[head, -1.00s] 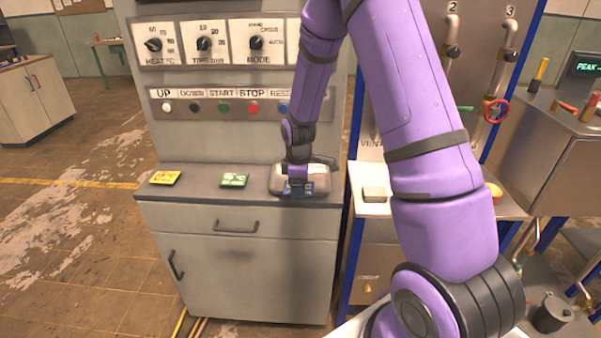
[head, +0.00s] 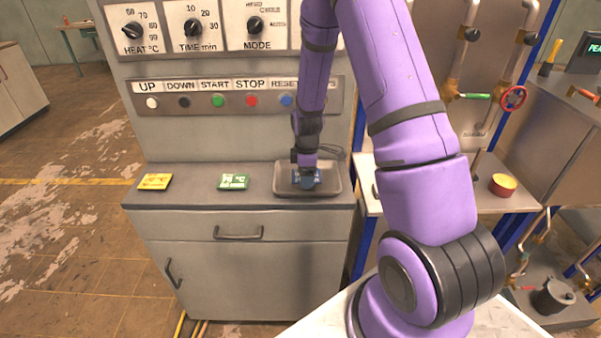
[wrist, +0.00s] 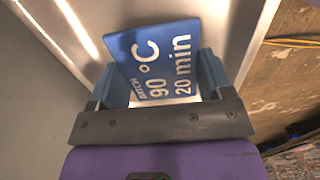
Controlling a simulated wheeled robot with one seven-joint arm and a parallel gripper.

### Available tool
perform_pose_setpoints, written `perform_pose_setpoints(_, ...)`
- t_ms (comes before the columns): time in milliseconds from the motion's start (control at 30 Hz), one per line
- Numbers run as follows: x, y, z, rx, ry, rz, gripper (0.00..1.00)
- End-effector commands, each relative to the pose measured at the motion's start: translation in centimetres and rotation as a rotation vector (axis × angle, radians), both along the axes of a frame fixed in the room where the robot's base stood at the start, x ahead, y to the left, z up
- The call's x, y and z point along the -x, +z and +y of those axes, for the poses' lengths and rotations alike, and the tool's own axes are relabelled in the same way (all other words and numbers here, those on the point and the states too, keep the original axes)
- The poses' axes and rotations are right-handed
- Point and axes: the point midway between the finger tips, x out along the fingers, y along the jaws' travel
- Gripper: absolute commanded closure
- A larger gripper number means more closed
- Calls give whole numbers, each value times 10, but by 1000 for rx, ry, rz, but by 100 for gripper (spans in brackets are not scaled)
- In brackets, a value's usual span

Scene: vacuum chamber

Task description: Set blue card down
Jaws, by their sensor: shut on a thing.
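The blue card, printed "90 °C" and "20 min", fills the space between my fingers in the wrist view (wrist: 150,52). My gripper (wrist: 162,78) is shut on it, one blue finger at each side. In the head view my gripper (head: 306,172) points down over a shallow metal tray (head: 281,191) at the right end of the cabinet top. The card shows there only as a small blue patch, mostly hidden by the gripper. I cannot tell whether it touches the tray floor.
A yellow card (head: 155,182) and a green card (head: 234,182) lie on the cabinet top (head: 200,198) to the left of the tray. A control panel (head: 225,98) with knobs and buttons rises behind. A shelf with pipes and a red valve wheel (head: 513,98) stands to the right.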

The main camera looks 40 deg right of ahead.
Motion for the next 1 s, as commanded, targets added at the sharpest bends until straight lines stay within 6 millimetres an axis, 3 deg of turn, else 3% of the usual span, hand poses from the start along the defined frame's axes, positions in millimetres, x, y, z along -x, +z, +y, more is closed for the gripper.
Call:
perform_pose_setpoints(400, 1, -6, -1, 0, 0, 0, 49)
perform_pose_setpoints(433, 1, -6, -1, 0, 0, 0, 20)
perform_pose_setpoints(500, 1, -6, -1, 0, 0, 0, 4)
perform_pose_setpoints(533, 1, -6, -1, 0, 0, 0, 1)
perform_pose_setpoints(833, 1, -4, -1, 1, 0, -1, 1)
perform_pose_setpoints(1000, 0, 12, -1, 1, -1, -3, 1)
